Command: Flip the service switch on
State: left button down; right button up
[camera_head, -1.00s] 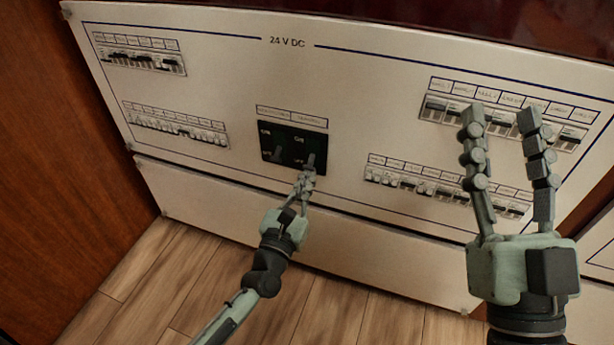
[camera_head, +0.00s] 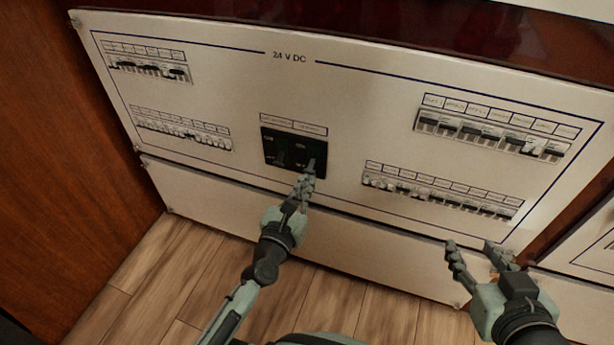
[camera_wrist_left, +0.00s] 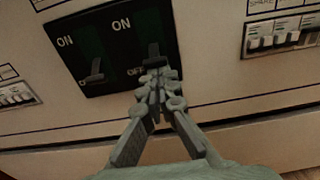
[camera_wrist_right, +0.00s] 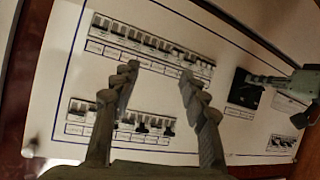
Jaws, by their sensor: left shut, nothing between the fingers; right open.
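A black switch block (camera_head: 268,150) sits low in the middle of the 24 V DC panel and holds two toggle levers. The labels above it are too small to read, so I cannot tell which is the service switch. In the left wrist view the left lever (camera_wrist_left: 96,70) points down beside OFF. The right lever (camera_wrist_left: 154,52) stands just above the fingertips of my left gripper (camera_wrist_left: 160,76), partly hidden by them; its position is unclear. My left gripper (camera_head: 307,180) is shut and empty, at or touching that lever. My right gripper (camera_head: 470,245) is open and empty at the lower right.
Breaker rows lie at upper left (camera_head: 150,68), lower left (camera_head: 185,134), upper right (camera_head: 490,132) and lower right (camera_head: 440,195). A blank lower panel (camera_head: 350,250) and wood floor (camera_head: 150,270) lie below. A wooden side wall (camera_head: 60,150) stands at the left.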

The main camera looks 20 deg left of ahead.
pick_arm(q)
jog(key=shift+s+r+p, duration=0.1)
jog(key=shift+r+p, duration=0.4)
jog(key=shift+p, duration=0.3)
jog(key=shift+s+r+p, duration=0.25)
jog(key=shift+r+p, duration=0.35)
jog(key=shift+p, duration=0.05)
jog(key=s, duration=1.2)
jog(key=shift+a+r, duration=0.2)
pick_arm(e)
jog(key=s+d+f+m+g+h, duration=0.1)
jog(key=s+d+f+g+h, duration=0.1)
jog(key=s+d+f+g, duration=0.2)
jog(key=s+d+f+g+h, duration=0.2)
jog(key=s+d+f+g, duration=0.2)
jog(key=s+d, duration=0.3)
jog(key=shift+s+d+m, duration=0.25)
jog(key=shift+s+m, duration=0.15)
jog(key=shift+s, duration=0.45)
pick_arm(q)
jog(key=shift+s, duration=0.1)
pick_arm(e)
jog(key=shift+s+g, duration=0.1)
jog(key=shift+g, duration=0.2)
